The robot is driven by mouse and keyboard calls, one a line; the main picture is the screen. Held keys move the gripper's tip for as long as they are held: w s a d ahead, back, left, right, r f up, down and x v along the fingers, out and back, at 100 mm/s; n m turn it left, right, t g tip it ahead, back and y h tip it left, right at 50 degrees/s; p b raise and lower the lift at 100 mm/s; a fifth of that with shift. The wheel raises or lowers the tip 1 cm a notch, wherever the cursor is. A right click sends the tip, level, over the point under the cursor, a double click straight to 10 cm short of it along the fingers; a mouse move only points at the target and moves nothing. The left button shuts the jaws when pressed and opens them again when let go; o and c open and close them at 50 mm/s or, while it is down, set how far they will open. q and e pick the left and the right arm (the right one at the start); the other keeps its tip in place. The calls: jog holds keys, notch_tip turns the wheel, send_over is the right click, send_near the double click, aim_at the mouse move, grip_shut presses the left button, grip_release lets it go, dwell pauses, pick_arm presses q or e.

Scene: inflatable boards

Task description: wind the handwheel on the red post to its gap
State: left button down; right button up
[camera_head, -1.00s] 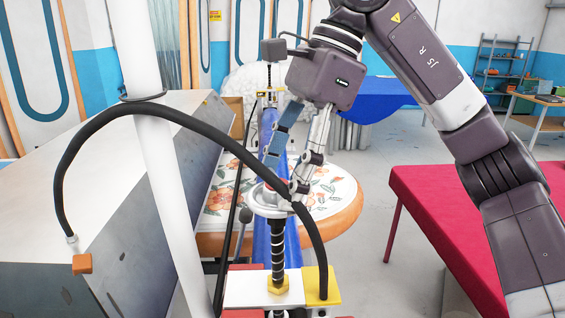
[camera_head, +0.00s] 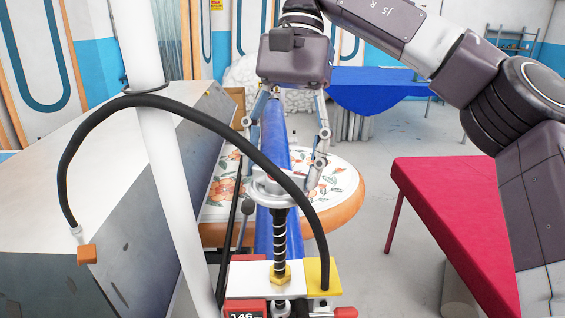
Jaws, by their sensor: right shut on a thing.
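The handwheel (camera_head: 268,187) is a pale metal wheel on top of a dark threaded screw (camera_head: 279,238). The screw runs down to a yellow nut (camera_head: 280,276) on a white block, above red parts (camera_head: 246,308) with a small display reading 146. My right gripper (camera_head: 279,177) reaches down from above, one finger on each side, and is shut on the handwheel. The black hose crosses in front and hides part of the wheel and fingers. The gap is not clearly visible. My left gripper is not in view.
A black hose (camera_head: 190,104) arches across a white pole (camera_head: 160,150) to a yellow block (camera_head: 321,274). A blue beam (camera_head: 273,128) runs behind the wheel, over a round floral board (camera_head: 338,181).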

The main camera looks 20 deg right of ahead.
jog(key=shift+f+n+g, duration=0.3)
jog(key=shift+f+n, duration=0.1)
jog(key=shift+n, duration=0.2)
jog(key=shift+a+h, duration=0.1)
jog(key=shift+h, duration=0.2)
jog(key=o, duration=1)
jog(key=shift+c, duration=0.2)
jog(key=shift+o, duration=0.9)
jog(key=shift+r, duration=0.15)
